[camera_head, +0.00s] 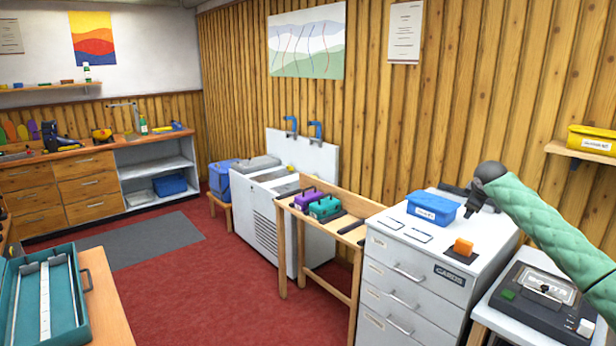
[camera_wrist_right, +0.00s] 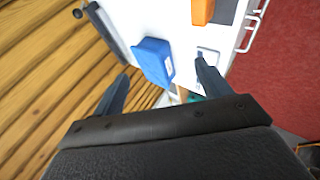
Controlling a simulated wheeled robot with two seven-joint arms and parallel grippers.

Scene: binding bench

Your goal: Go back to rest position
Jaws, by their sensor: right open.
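My right arm, in a green quilted sleeve, comes in from the right in the head view. My right gripper (camera_head: 476,207) is above the white drawer cabinet (camera_head: 418,268), close to the right of a blue box (camera_head: 433,208) with a white label. In the right wrist view my right gripper (camera_wrist_right: 162,84) has its two fingers wide apart with nothing between them that it grips. The blue box (camera_wrist_right: 153,60) shows beyond the fingers. An orange block (camera_head: 463,247) sits on a dark square on the cabinet top; it also shows in the wrist view (camera_wrist_right: 203,12). My left gripper is not in view.
A black device (camera_head: 543,293) stands on a white stand at the lower right. A wooden table (camera_head: 350,228) with purple and green boxes is left of the cabinet. A yellow bin (camera_head: 592,140) is on a wall shelf. Red carpet (camera_head: 205,290) is clear in the middle.

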